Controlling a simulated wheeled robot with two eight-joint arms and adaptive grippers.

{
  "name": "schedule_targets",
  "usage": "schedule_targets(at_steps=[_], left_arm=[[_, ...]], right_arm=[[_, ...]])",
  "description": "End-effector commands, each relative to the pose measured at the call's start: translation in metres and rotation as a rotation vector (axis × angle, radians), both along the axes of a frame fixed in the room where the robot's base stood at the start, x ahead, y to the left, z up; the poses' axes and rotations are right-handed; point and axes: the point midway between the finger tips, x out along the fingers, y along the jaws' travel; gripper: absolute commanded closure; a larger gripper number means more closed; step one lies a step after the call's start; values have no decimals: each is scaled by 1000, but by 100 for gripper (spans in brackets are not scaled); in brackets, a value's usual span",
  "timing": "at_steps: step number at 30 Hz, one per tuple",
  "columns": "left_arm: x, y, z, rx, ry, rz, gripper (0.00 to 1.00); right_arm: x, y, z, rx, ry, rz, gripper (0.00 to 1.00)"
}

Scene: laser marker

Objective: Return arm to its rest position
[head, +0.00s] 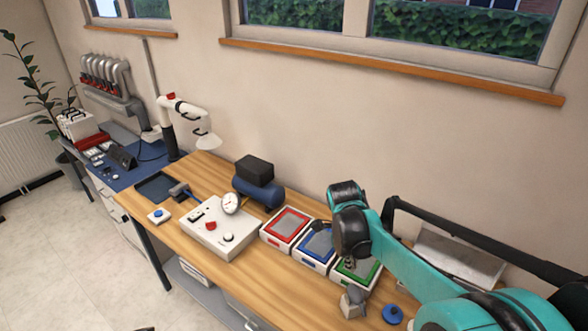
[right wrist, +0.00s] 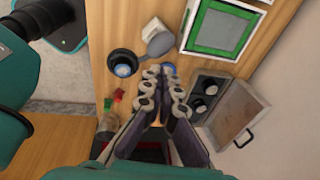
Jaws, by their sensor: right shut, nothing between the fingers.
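My right arm (head: 400,260) is teal with black joints and reaches in from the lower right over the bench. My right gripper (head: 348,263) is small and partly hidden below the black wrist, in front of the green-framed tray (head: 357,270). In the right wrist view the right gripper (right wrist: 162,74) shows with its fingers together and nothing held. A small blue item (right wrist: 168,67) shows just beyond the fingertips; I cannot tell whether they touch. My left gripper is not in view.
Red (head: 287,224) and blue (head: 318,246) trays stand beside the green one. A white control box (head: 215,228) is left of them. A grey-white block (head: 352,302) and a blue round knob (head: 392,313) are near the front edge. A black rail (head: 480,240) runs behind my arm.

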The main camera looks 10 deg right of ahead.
Motion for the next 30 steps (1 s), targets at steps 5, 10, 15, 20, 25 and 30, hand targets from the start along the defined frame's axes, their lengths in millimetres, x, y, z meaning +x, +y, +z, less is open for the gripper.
schedule_targets(at_steps=[5, 10, 15, 20, 25, 30], left_arm=[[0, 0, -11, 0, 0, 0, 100], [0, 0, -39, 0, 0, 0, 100], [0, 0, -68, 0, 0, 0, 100], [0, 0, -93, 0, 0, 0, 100], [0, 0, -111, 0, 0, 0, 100], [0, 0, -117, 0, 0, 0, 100]], right_arm=[[-9, 8, -3, 5, -11, 152, 100], [-34, 32, -14, -13, -49, 640, 100], [-64, 59, -32, -116, -89, 1225, 100], [-91, 82, -56, -296, -104, 1735, 100], [-110, 98, -78, -505, -81, 2126, 100], [-117, 105, -87, -628, -53, 2302, 100]])
